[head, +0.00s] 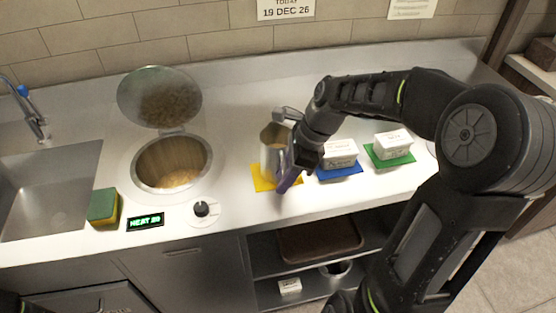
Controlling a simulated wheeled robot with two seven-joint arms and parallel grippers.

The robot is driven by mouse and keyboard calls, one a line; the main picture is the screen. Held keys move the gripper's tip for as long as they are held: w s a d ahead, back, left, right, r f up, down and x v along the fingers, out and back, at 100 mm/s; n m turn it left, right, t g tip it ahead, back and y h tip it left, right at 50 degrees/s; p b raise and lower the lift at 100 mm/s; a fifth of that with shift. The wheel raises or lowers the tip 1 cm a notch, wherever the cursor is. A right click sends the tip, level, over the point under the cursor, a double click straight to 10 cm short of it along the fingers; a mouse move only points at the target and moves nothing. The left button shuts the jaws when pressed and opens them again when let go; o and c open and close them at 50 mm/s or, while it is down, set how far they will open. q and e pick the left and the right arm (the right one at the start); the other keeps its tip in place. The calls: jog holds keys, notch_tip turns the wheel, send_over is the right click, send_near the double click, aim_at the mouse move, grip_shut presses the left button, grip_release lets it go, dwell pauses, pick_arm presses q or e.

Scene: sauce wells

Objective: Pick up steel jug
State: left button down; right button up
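The steel jug (272,153) stands upright on the yellow mat (262,180) on the counter, right of the round well. Its inside looks brownish. My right gripper (288,160) is at the jug's right side, coming in from the right and covering part of it. A purple piece shows at the gripper's lower end, in front of the jug. Whether the fingers touch the jug or are closed is hidden by the hand. My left gripper is not in view.
White tubs stand on a blue mat (345,172) and a green mat (402,159) to the right. The open well (148,160) has its lid (158,95) raised behind. A green-yellow sponge (103,207), a lit display (146,221) and a knob (202,209) are at the front left.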

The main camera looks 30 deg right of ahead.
grip_shut()
dwell(1.2)
